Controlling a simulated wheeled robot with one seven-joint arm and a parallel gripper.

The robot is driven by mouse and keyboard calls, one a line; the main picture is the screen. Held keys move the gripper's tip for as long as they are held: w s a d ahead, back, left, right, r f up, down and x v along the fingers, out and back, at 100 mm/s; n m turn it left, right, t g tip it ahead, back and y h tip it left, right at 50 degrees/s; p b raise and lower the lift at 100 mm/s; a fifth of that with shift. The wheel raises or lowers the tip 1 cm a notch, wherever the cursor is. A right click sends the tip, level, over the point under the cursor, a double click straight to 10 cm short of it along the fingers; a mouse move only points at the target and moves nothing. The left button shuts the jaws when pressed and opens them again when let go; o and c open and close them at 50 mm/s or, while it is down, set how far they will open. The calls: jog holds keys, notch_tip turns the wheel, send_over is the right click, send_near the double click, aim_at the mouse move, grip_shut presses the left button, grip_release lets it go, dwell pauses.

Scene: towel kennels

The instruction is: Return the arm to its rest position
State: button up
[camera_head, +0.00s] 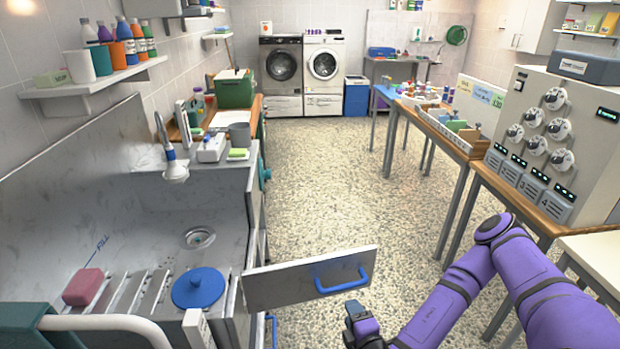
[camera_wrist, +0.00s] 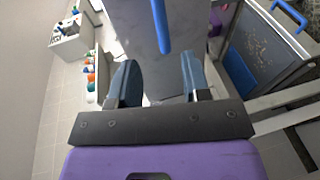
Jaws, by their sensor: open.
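My purple arm reaches in from the right of the head view. My gripper (camera_head: 356,318) is low, in front of a grey panel (camera_head: 290,283) with a blue handle (camera_head: 343,284). In the wrist view my gripper (camera_wrist: 156,75) is open, its two dark blue-grey fingers apart with nothing held between them. The blue handle (camera_wrist: 160,25) shows just past the fingertips, in line with the gap. Whether it touches a finger I cannot tell.
The panel stands out from the metal tub (camera_head: 130,235) at left, over the speckled floor (camera_head: 310,180). A wooden table (camera_head: 540,215) with a dial cabinet (camera_head: 590,150) stands close to my arm at right. The floor's middle is clear toward the washing machines (camera_head: 323,70).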

jog(key=w+a+r+n+y, duration=0.1)
jog(key=w+r+n+y, duration=0.1)
jog(key=r+n+y, duration=0.5)
jog(key=w+a+r+n+y, duration=0.1)
jog(key=w+r+n+y, duration=0.1)
jog(key=r+n+y, duration=0.45)
jog(key=s+a+r+n+g+y, duration=0.1)
jog(key=s+r+n+g+y, duration=0.15)
jog(key=r+n+g, duration=0.55)
jog(key=s+a+r+n+g+y, duration=0.1)
jog(key=s+r+n+g, duration=0.3)
jog(key=r+n+g, duration=0.45)
jog(key=s+d+r+n+t+h, duration=0.3)
jog(key=s+d+r+n+h, duration=0.4)
jog(key=d+r+n+h, duration=0.2)
jog(key=s+d+r+n+t+h, duration=0.3)
jog(key=s+d+r+n+h, duration=0.4)
jog(key=d+r+n+h, duration=0.3)
jog(key=shift+r+n+h, duration=0.2)
jog(key=shift+n+h, duration=0.2)
jog(key=shift+n, duration=1.1)
jog(key=shift+s, duration=0.1)
